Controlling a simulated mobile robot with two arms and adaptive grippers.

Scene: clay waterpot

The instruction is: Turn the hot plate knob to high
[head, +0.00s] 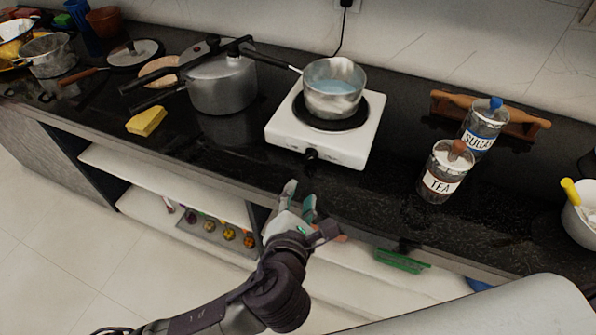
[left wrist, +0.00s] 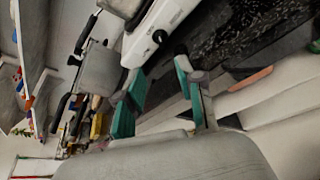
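The white hot plate (head: 345,142) stands on the black counter with a saucepan (head: 334,92) of bluish liquid on its burner. Its black knob (head: 311,155) is on the front face. In the left wrist view the knob (left wrist: 159,36) shows on the white hot plate side (left wrist: 150,50), beyond the fingertips. My left gripper (head: 299,196) is open and empty, just in front of the counter edge and below the knob, apart from it. Its two green-padded fingers (left wrist: 157,85) are spread in the left wrist view. My right gripper is not in view.
A pressure cooker (head: 221,82) and a yellow sponge (head: 146,121) are left of the hot plate. Tea (head: 446,172) and sugar (head: 483,128) jars stand to the right, with a wooden rack (head: 525,122). Open shelves (head: 160,175) lie below the counter. The counter between hot plate and jars is clear.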

